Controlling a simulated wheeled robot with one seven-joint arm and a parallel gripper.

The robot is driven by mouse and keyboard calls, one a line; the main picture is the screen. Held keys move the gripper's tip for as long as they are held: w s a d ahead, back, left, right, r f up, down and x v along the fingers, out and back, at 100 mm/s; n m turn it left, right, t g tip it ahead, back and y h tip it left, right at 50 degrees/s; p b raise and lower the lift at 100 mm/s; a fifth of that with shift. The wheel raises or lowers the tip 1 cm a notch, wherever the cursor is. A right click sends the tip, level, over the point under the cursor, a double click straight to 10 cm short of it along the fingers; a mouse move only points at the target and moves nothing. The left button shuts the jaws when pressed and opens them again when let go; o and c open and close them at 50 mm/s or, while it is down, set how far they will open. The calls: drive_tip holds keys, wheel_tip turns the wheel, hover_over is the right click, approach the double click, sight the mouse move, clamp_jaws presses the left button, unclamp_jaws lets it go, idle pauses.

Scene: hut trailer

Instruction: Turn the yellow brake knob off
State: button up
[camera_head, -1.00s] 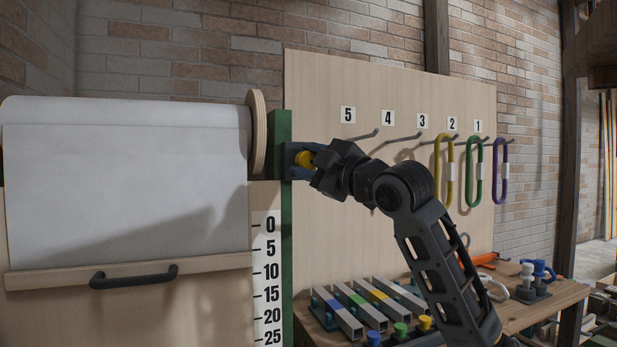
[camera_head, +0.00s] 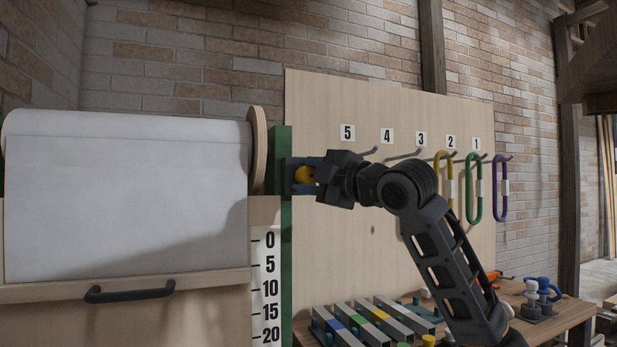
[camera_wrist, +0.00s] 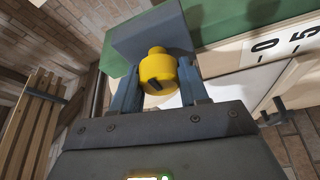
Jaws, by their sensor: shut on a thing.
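The yellow brake knob (camera_head: 304,174) sits on a dark block (camera_head: 291,163) on the side of the green post (camera_head: 281,215), just right of the paper roll. In the wrist view, the knob (camera_wrist: 158,70) is round, with a dark slot in its near face. My gripper (camera_head: 308,176) reaches in from the right and is shut on the knob. Its two blue-grey fingers (camera_wrist: 160,88) lie on either side of the knob in the wrist view. The fingers partly hide the knob's sides, and in the head view the gripper hides its right part.
A white sheet roll (camera_head: 130,190) with a black handle (camera_head: 130,291) stands left, beside a numbered scale (camera_head: 269,290). A pegboard (camera_head: 390,115) behind my arm carries yellow, green and purple loops (camera_head: 473,188). A cluttered bench (camera_head: 555,315) stands below right.

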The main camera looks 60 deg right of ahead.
drive_tip(key=o, duration=1.1)
drive_tip(key=shift+d, duration=0.1)
drive_tip(key=shift+c, duration=0.2)
drive_tip(key=shift+s, duration=0.1)
drive_tip(key=v, duration=0.7)
drive_tip(key=shift+s+f+b, duration=0.15)
drive_tip(key=shift+s+b, duration=0.1)
drive_tip(key=shift+b, duration=0.1)
